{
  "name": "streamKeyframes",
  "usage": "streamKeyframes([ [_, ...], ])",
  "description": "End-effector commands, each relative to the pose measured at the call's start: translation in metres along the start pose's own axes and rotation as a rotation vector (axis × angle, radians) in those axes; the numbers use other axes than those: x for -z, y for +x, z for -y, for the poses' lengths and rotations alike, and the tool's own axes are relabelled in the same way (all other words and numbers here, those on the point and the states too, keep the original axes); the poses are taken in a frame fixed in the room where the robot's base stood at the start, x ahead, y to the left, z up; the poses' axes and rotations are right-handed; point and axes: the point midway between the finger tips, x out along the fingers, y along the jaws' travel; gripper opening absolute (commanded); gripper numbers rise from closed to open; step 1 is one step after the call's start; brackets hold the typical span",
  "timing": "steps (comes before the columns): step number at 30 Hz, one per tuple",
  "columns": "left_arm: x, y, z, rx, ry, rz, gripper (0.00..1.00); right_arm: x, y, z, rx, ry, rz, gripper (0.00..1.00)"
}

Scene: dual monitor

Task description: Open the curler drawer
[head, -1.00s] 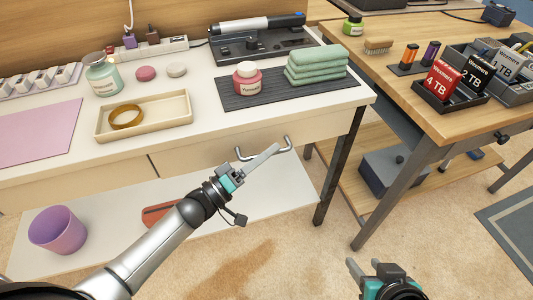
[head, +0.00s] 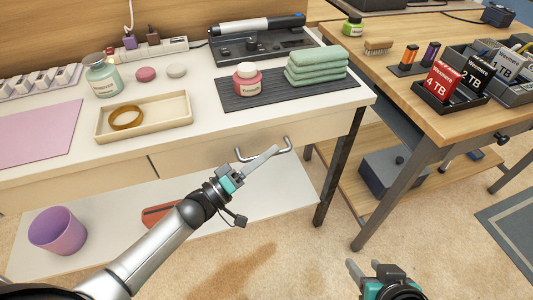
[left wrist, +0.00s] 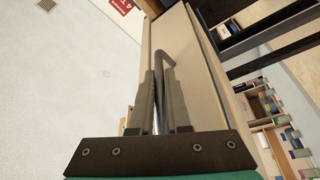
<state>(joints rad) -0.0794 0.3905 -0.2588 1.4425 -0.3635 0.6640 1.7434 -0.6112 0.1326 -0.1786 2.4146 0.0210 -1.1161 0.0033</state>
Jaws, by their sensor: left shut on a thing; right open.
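The curler drawer (head: 318,128) is the pale front under the right part of the white desk, below the hair curler (head: 258,25) on its dark stand. No gap shows above its front, so it looks closed. Its curved metal handle (head: 286,147) is partly hidden by my left gripper (head: 262,160). In the left wrist view the handle (left wrist: 168,60) runs between the two fingers of my left gripper (left wrist: 160,105), which are shut on it. My right gripper (head: 367,268) is open and empty at the lower right, away from the desk.
A tray with a gold ring (head: 150,130), a dark mat (head: 265,98) with a pink jar and green towels are on the desktop. A dark desk leg (head: 338,170) stands right of the drawer. A wooden table (head: 420,130) is further right. The carpet in front is clear.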

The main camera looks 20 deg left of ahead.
Motion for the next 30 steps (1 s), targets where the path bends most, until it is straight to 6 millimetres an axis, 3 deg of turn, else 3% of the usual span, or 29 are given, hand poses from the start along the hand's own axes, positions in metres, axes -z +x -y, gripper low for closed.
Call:
streamKeyframes([
  [30, -0.0024, -0.0015, -0.0019, 0.001, -0.001, 0.001, 0.00, -0.0024, -0.0028, -0.0033, -0.008, 0.000, 0.028, 0.50],
])
